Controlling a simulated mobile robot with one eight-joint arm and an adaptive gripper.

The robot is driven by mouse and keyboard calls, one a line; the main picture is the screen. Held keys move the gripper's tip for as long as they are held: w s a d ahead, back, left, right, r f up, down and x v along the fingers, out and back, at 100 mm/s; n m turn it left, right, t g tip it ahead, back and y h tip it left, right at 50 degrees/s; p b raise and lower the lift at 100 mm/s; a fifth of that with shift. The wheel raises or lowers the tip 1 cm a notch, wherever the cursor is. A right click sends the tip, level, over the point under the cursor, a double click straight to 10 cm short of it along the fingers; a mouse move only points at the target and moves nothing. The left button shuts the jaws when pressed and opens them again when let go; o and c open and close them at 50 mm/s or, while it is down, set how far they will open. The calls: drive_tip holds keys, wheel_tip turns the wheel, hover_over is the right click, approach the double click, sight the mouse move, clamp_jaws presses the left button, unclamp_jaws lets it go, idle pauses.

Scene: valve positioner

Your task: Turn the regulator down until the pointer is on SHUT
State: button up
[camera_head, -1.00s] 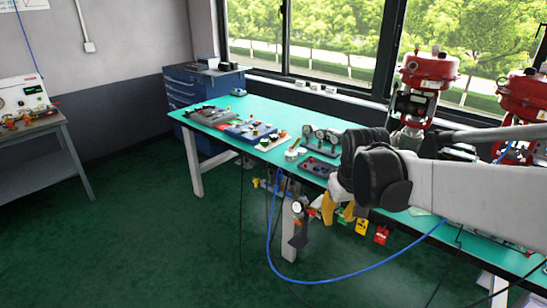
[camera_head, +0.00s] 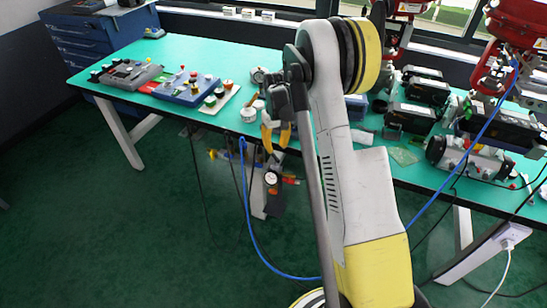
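A small round gauge with a pale face (camera_head: 271,179) hangs below the front edge of the bench, on dark fittings beside a bench leg. It looks like part of the regulator assembly. Its pointer and any SHUT mark are too small to read, and I cannot make out the regulator's knob. My gripper (camera_head: 276,137) has two yellow fingers pointing down, spread apart with nothing visible between them. It is in front of the bench edge, above the gauge in the picture and apart from it.
The green bench (camera_head: 200,55) carries control boxes on the left and black positioners (camera_head: 410,117) on the right. Red actuators (camera_head: 515,22) stand at the back right. The green floor at front left is clear.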

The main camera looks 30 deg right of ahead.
sight(276, 157)
wheel_tip(276, 157, down, 6)
drive_tip(key=shift+w+f+b, duration=0.15)
drive_tip(key=shift+f+b, duration=0.1)
drive_tip(key=shift+b, duration=0.75)
clamp_jaws()
